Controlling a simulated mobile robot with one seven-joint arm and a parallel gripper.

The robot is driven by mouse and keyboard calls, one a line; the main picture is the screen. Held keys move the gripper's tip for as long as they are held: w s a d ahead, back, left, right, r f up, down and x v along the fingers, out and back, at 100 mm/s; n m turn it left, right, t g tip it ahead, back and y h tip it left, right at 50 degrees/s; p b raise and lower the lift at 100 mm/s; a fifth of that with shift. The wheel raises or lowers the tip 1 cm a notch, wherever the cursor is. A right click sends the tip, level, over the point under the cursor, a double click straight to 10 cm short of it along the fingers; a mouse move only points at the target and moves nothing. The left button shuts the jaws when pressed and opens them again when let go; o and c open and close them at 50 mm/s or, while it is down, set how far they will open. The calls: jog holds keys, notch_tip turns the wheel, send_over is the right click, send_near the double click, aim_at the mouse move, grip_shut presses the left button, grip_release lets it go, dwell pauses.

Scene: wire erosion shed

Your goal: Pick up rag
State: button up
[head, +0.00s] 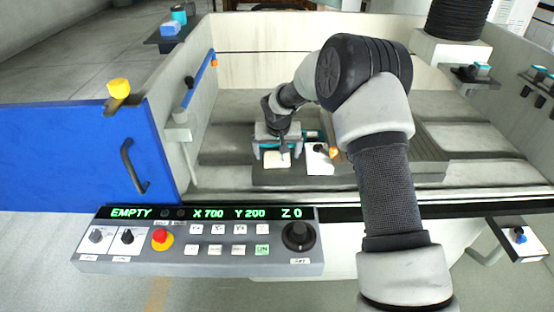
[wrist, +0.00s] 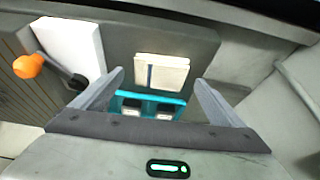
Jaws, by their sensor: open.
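A small flat cream piece (head: 277,160) lies on a grey block inside the machine tub. It looks like a folded cloth and may be the rag, but I cannot tell for sure. In the wrist view the cream piece (wrist: 161,72) is roughly square with a dark line down it. My gripper (head: 277,154) is over it, pointing down. In the wrist view my gripper (wrist: 160,77) is open, its grey fingers on either side of the piece. I see no contact with it. A teal part (wrist: 148,104) with two pale windows shows between the fingers.
A white block (head: 320,160) with a dark lever and an orange knob (wrist: 28,66) stands close beside the cream piece. The tub's front edge, a control panel (head: 200,240) and a blue door (head: 75,155) are nearer. A light-blue item (head: 170,29) sits on the left shelf.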

aim_at(277, 157)
jog(key=shift+x, duration=1.15)
jog(key=c, duration=1.1)
jog(key=shift+c, duration=0.2)
notch_tip(277, 157, up, 10)
